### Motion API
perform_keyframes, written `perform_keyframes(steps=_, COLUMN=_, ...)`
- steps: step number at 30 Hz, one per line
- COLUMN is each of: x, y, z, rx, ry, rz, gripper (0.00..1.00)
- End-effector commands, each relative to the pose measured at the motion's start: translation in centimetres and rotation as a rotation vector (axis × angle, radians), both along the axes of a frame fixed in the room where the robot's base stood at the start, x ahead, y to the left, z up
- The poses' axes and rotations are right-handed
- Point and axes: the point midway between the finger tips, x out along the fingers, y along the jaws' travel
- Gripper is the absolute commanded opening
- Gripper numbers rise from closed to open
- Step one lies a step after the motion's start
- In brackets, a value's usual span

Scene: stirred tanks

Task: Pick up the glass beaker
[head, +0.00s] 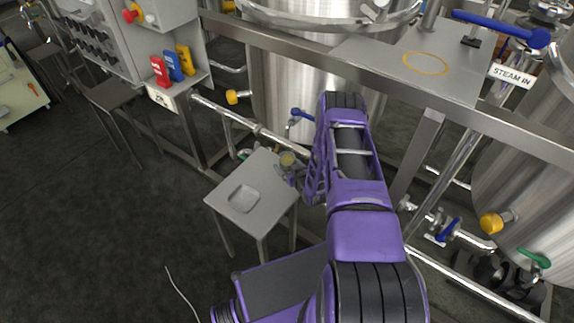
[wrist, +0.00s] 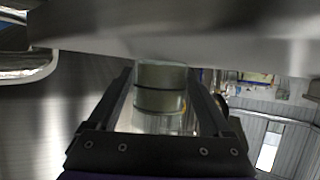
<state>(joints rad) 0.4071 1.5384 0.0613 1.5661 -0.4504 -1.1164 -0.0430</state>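The glass beaker (head: 287,159) is at the right back corner of the small grey table (head: 262,172). In the wrist view, which looks turned over, the beaker (wrist: 160,88) has greenish contents near the table surface and a clear part nearer me. My gripper (wrist: 160,92) has one finger on each side of the beaker. The fingers are far apart and lie close along its sides; I cannot tell whether they press on it. In the head view my gripper (head: 299,177) is partly hidden by my purple arm. The beaker's base is at or very near the table surface.
A shallow square dish (head: 243,199) is on the same table. A steel tank (head: 290,100) and pipes stand behind it.

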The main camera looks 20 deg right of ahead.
Motion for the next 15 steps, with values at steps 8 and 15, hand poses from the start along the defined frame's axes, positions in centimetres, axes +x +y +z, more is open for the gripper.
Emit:
perform_keyframes(steps=8, x=-0.01, y=-0.02, z=0.03, rx=0.000, ry=0.000, rz=0.000, gripper=0.31)
perform_keyframes(steps=15, x=0.02, y=-0.03, z=0.08, rx=0.000, ry=-0.002, rz=0.000, gripper=0.00)
